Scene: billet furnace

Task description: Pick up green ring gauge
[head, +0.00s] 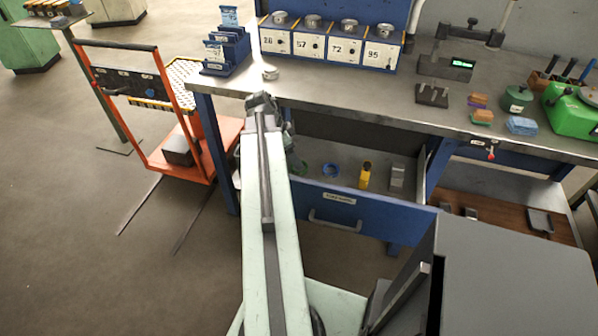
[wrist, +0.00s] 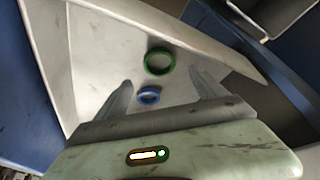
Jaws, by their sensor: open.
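The green ring gauge (wrist: 147,62) lies flat on the light floor of the open drawer in the wrist view, ahead of my fingertips. A smaller blue ring (wrist: 148,96) lies nearer, between my fingers. My gripper (wrist: 161,86) is open and empty, with one finger on each side of the blue ring; its height above the drawer floor is hard to tell. In the head view the blue ring (head: 330,170) shows in the drawer, and the green ring (head: 298,166) is mostly hidden behind my arm.
The blue drawer (head: 365,213) stands open under the workbench (head: 330,83), with a yellow cylinder (head: 365,176) and a grey block (head: 397,175) on its right side. Its walls surround the rings. An orange trolley (head: 195,160) stands left of the bench.

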